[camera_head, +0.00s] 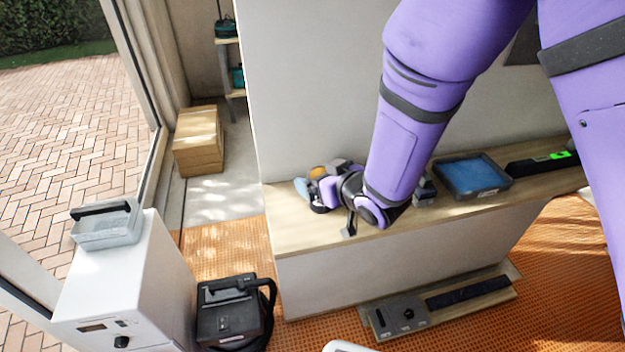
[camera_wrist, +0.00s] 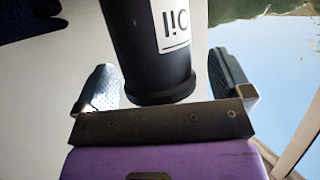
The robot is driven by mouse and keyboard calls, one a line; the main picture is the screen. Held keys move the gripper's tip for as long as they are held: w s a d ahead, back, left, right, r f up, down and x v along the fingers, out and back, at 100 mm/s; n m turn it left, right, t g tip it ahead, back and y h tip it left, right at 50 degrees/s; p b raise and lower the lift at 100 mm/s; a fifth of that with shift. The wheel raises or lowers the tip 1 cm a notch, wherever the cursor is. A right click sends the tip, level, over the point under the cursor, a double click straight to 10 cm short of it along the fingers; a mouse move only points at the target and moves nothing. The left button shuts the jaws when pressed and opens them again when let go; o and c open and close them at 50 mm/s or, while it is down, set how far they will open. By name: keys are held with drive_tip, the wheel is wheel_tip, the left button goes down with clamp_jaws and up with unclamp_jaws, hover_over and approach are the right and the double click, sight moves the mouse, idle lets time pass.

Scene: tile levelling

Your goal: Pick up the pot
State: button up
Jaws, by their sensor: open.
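A dark cylindrical pot (camera_wrist: 150,45) with a white label, its lettering reading upside down as "Oil", fills the middle of the wrist view. My gripper (camera_wrist: 165,85) is open, with one finger on either side of the pot and a visible gap on each side. The pot's far end is cut off by the frame. In the head view my gripper (camera_head: 330,188) is low over the left end of the wooden ledge. The pot cannot be made out clearly there, among my gripper and small items.
The wooden ledge (camera_head: 290,230) tops a white half wall. A light blue item (camera_head: 301,188) and something with an orange top (camera_head: 320,172) sit by my gripper. A blue tray (camera_head: 472,176) and a black level (camera_head: 540,163) lie to the right. A wall stands behind.

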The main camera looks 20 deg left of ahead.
drive_tip(key=shift+c, duration=0.5)
drive_tip(key=c, duration=1)
drive_tip(key=shift+r, duration=0.1)
